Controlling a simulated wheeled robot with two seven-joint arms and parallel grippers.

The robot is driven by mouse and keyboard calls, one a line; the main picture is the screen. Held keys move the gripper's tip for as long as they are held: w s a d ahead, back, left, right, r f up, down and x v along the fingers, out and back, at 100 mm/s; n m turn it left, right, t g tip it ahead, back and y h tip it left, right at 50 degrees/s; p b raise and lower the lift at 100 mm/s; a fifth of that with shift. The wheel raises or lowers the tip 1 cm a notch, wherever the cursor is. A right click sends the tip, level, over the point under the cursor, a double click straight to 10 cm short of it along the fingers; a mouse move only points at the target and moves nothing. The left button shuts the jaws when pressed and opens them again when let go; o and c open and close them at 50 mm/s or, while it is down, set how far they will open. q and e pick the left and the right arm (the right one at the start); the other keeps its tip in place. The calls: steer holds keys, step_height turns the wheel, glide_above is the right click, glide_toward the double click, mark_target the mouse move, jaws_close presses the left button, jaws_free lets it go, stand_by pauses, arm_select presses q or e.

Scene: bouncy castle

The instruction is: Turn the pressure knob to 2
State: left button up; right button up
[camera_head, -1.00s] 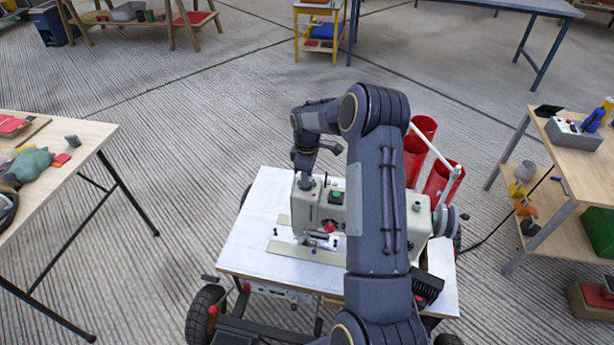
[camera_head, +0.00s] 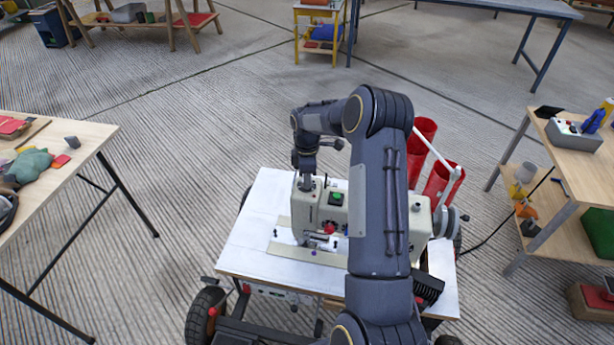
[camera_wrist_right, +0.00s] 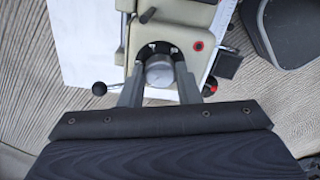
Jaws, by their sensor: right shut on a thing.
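A cream sewing machine (camera_head: 332,212) stands on a white-topped cart (camera_head: 255,235). My right arm reaches over it from the front, and my right gripper (camera_head: 306,184) is at the top of the machine's left end. In the right wrist view, the two fingers of my right gripper (camera_wrist_right: 160,62) are shut on a round grey pressure knob (camera_wrist_right: 159,74), one on each side. Any scale or number on the knob cannot be read, and the fingers partly hide it. My left gripper is not in view.
A green button (camera_head: 337,197) and a red knob (camera_head: 328,230) are on the machine. Red tubes (camera_head: 440,180) stand behind the cart's right side. A wooden table (camera_head: 60,150) is at left and a shelf table (camera_head: 570,150) at right.

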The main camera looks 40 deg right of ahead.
steer(key=o, duration=1)
step_height(320, 180, up, 8)
steer(key=shift+f, duration=0.25)
steer(key=shift+r, duration=0.2)
